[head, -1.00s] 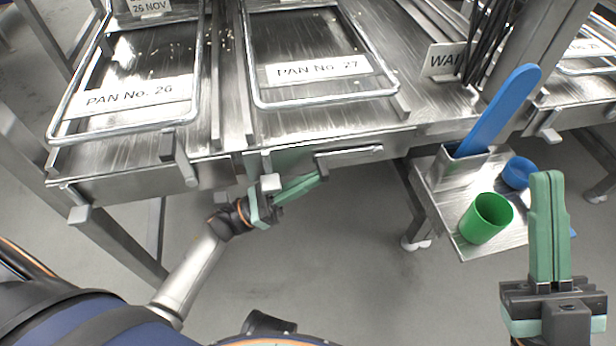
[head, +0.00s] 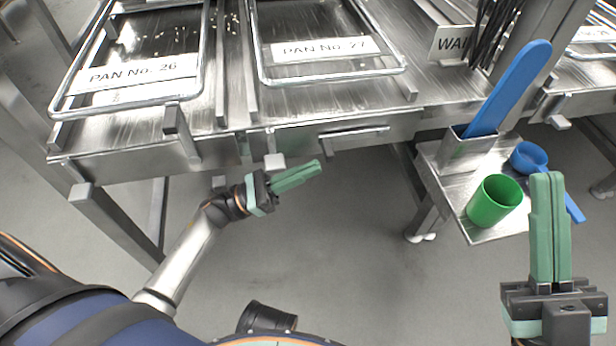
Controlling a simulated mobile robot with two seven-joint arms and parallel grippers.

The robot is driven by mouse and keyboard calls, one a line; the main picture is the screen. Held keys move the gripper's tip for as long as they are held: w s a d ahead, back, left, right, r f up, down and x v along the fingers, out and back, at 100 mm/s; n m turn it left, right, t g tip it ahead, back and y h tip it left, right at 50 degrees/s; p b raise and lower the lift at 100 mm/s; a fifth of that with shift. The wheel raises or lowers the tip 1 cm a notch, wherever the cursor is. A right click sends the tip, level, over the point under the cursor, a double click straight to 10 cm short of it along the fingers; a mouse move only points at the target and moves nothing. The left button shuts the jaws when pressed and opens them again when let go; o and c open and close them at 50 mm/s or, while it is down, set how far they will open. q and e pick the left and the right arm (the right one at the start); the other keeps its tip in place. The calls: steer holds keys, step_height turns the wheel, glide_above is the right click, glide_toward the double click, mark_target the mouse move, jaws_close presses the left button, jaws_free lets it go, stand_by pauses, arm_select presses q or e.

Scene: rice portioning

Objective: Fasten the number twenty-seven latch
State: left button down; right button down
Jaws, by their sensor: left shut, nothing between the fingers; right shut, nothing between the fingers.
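The pan labelled No. 27 (head: 333,80) lies in its wire frame on the metal bench. On the bench front below it, a short upright bar ends in a pale square block (head: 274,162), which looks like its latch; whether it is fastened I cannot tell. A flat horizontal bar (head: 353,138) is on the front face to its right. My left gripper (head: 317,167) is shut and empty, below the bench front, its fingers pointing right just past the block. Contact with the block is unclear. My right gripper (head: 548,176) is shut and empty at the lower right, away from the bench.
The pan labelled No. 26 (head: 140,72) lies to the left, with a dark-topped lever (head: 183,135) on the bench front. A low shelf (head: 450,200) at right holds a green cup (head: 494,201), a blue scoop (head: 528,157) and a blue paddle (head: 510,88). Floor below is clear.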

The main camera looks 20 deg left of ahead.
arm_select(q)
steer(key=v, duration=1)
steer(key=shift+f, duration=0.45)
arm_select(e)
steer(key=shift+s+a+f, duration=0.1)
steer(key=shift+f, duration=0.45)
arm_select(q)
steer(key=shift+f, duration=0.1)
arm_select(e)
steer(key=shift+f, duration=0.1)
